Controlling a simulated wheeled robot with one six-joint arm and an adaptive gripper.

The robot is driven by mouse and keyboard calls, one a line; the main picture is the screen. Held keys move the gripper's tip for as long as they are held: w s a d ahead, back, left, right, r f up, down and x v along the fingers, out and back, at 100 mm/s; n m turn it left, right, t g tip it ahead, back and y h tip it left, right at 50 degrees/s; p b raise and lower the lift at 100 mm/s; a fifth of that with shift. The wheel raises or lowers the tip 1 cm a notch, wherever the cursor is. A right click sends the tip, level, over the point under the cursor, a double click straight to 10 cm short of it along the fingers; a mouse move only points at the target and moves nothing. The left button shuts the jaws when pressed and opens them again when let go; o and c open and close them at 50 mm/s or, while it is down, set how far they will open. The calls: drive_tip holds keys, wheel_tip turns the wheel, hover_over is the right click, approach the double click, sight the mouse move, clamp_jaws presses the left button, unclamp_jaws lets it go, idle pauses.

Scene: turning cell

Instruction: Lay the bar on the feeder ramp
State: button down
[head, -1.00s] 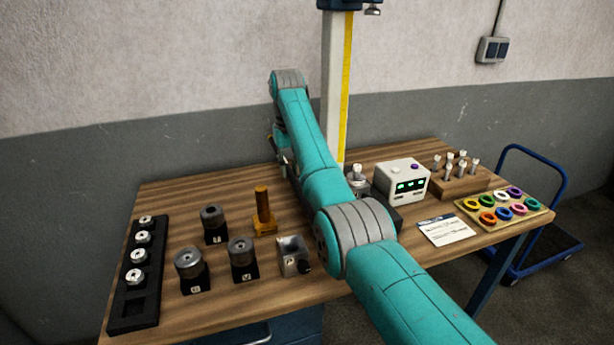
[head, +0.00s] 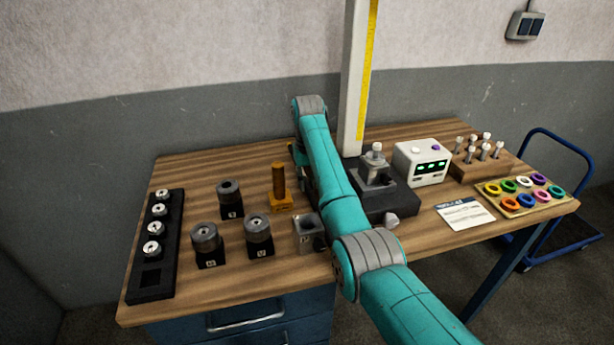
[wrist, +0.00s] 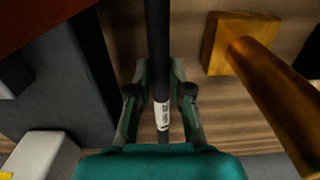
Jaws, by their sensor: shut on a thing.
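In the wrist view my gripper (wrist: 159,92) is shut on a dark, slim bar (wrist: 158,40). The bar runs up and down the picture between the fingers and has a white printed label near them. The fingers are above the wooden table, beside a brass-coloured post. In the head view my gripper and the bar are hidden behind my teal arm. I cannot make out a feeder ramp in either view.
The brass post (head: 278,182) stands close beside the gripper. Several dark cylindrical holders (head: 206,239) and a black tray (head: 155,277) are at the left. A white display box (head: 422,162), a peg block (head: 486,164) and a ring board (head: 520,201) are at the right.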

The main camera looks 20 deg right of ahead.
sight(307, 184)
drive_tip(key=shift+f, duration=1.3)
drive_tip(key=c, duration=1.5)
unclamp_jaws()
drive_tip(key=shift+f, duration=0.25)
drive_tip(key=o, duration=0.4)
drive_tip(key=shift+o, duration=0.2)
drive_tip(key=shift+r, duration=0.1)
